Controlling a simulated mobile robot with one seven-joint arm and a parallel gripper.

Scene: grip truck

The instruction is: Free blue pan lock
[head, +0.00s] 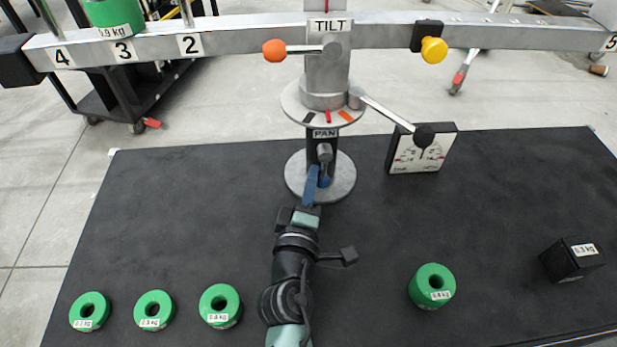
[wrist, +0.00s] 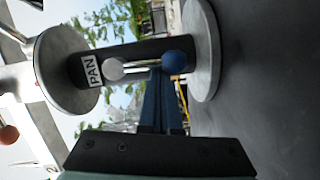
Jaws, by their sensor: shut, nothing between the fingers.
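The blue pan lock is a short metal lever with a blue ball knob (head: 325,181), on the dark post under the PAN label. In the wrist view the blue knob (wrist: 175,62) is at the rod's end near the round base, and the rod runs to a silver hub (wrist: 113,69). My gripper (head: 312,172) is shut and empty, its blue fingers upright just left of the knob. In the wrist view my fingertips (wrist: 161,72) are right at the rod and knob, partly covering the rod. I cannot tell whether they touch.
Above are the beam (head: 240,38), an orange knob (head: 275,50) and a yellow knob (head: 434,50). A dial box (head: 422,150) stands right of the post. Several green weights, including one at right (head: 432,287), and a black block (head: 571,261) rest on the dark mat (head: 170,220).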

